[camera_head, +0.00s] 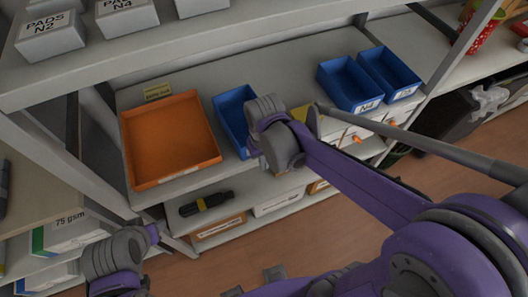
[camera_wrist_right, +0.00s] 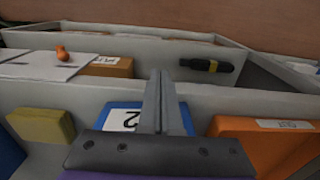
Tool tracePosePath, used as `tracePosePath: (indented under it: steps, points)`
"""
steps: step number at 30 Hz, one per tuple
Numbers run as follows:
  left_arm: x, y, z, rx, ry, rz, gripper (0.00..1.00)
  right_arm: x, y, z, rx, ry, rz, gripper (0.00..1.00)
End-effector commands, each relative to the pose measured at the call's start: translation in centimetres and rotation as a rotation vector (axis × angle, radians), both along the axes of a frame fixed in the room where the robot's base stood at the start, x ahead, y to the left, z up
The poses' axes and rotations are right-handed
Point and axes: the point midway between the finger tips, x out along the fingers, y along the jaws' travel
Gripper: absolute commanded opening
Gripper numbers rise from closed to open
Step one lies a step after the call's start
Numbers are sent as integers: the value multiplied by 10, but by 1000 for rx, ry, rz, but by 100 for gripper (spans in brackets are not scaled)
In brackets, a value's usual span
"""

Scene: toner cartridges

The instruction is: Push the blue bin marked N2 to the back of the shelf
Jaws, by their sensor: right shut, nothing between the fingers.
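The blue bin (camera_head: 233,117) stands on the middle shelf, just right of the orange bin. My right gripper (camera_head: 270,130) is in front of its right part and hides much of it. In the right wrist view, the blue bin's front (camera_wrist_right: 117,108) shows a white label with an upside-down "2"; the rest of the mark is covered. The right fingers (camera_wrist_right: 162,75) are shut and empty, in front of the bin's face; I cannot tell whether they touch it. Two grey tips at the head view's bottom edge may be my left gripper (camera_head: 254,282); its opening is unclear.
The orange bin (camera_head: 128,152) stands close on the left. A yellow item (camera_head: 298,113) is on the right. Two blue bins (camera_head: 345,84) (camera_head: 388,70) stand further right. An upper shelf (camera_head: 200,62) overhangs the back. A black-and-yellow tool (camera_head: 207,203) lies below.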

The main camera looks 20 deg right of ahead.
Motion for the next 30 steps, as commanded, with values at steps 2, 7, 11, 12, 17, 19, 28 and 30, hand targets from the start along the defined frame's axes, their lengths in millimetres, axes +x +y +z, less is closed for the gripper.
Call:
tracePosePath:
  steps: [2, 7, 11, 12, 17, 19, 28, 30]
  points:
    - [1, 0, 2, 0, -1, 0, 50, 10, 0, -4, 0, -1, 0, 0]
    - [3, 0, 7, 0, -6, 0, 50, 31, 1, -3, 0, -1, 0, 0]
    - [4, 0, 9, 0, -7, 0, 50, 38, 1, -3, 0, 0, 0, 0]
    - [4, 0, 9, 0, -7, 0, 50, 39, 1, -3, 0, 0, 0, 0]
    - [4, 0, 8, 0, -7, 0, 50, 40, 1, -4, 0, 0, 0, 0]
    - [3, 0, 8, 0, -7, 0, 50, 40, 1, -4, 0, 0, 0, 0]
    - [1, 0, 2, 0, -2, 0, 50, 65, 2, -5, 0, 1, 0, 0]
    - [0, 0, -1, 0, 1, 0, 50, 84, 3, -6, 0, 1, -1, 0]
